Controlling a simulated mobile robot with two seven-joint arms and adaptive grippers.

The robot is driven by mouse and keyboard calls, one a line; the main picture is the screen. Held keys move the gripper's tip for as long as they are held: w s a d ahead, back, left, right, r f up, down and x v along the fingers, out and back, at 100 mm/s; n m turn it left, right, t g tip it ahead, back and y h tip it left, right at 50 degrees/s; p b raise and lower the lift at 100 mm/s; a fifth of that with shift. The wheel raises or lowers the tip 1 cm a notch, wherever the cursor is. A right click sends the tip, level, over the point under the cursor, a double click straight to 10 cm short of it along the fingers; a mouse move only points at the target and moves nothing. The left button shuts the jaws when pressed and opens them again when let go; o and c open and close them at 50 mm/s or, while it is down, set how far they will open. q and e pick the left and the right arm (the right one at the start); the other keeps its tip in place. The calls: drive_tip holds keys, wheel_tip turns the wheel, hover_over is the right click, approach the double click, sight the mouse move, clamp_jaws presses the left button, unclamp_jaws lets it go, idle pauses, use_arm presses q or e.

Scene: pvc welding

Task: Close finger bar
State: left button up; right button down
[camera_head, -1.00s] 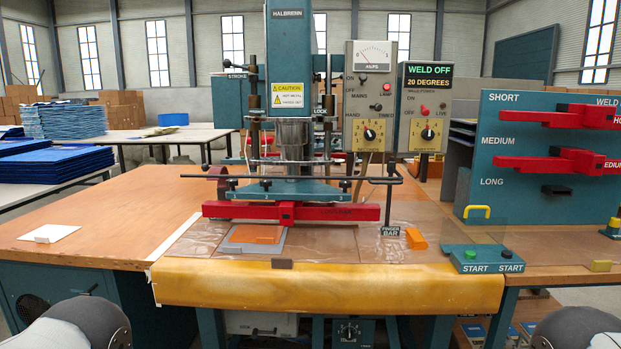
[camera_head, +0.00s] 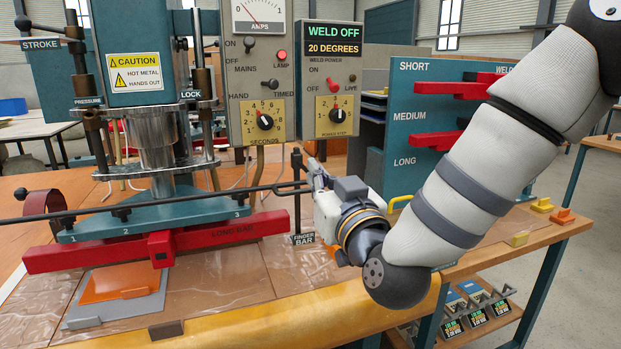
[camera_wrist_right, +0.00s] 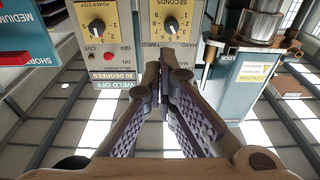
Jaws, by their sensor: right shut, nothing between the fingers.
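The finger bar (camera_head: 180,201) is a thin black rod running across the front of the press, above the red long bar (camera_head: 215,236). Its looped right end lies at the black upright post (camera_head: 297,215), whose foot carries the FINGER BAR label (camera_head: 303,239). My right gripper (camera_head: 314,178) is just right of that end, with its fingers shut and empty. I cannot tell whether it touches the bar. In the right wrist view the closed fingertips (camera_wrist_right: 165,62) meet, and no bar shows between them. My left gripper is out of view.
The control boxes (camera_head: 332,80) stand behind the gripper, with WELD OFF lit. The teal tool board (camera_head: 400,130) with red bars is behind my right arm. An orange piece (camera_head: 120,282) lies on a grey sheet under the press. The table front is mostly clear.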

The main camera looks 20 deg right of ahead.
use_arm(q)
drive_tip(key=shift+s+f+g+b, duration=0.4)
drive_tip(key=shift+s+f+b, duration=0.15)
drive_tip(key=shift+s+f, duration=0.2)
use_arm(e)
drive_tip(key=w+f, duration=0.3)
drive_tip(key=w, duration=0.3)
drive_tip(key=shift+w+f, duration=0.15)
drive_tip(key=shift+w, duration=0.25)
drive_tip(key=shift+a, duration=0.1)
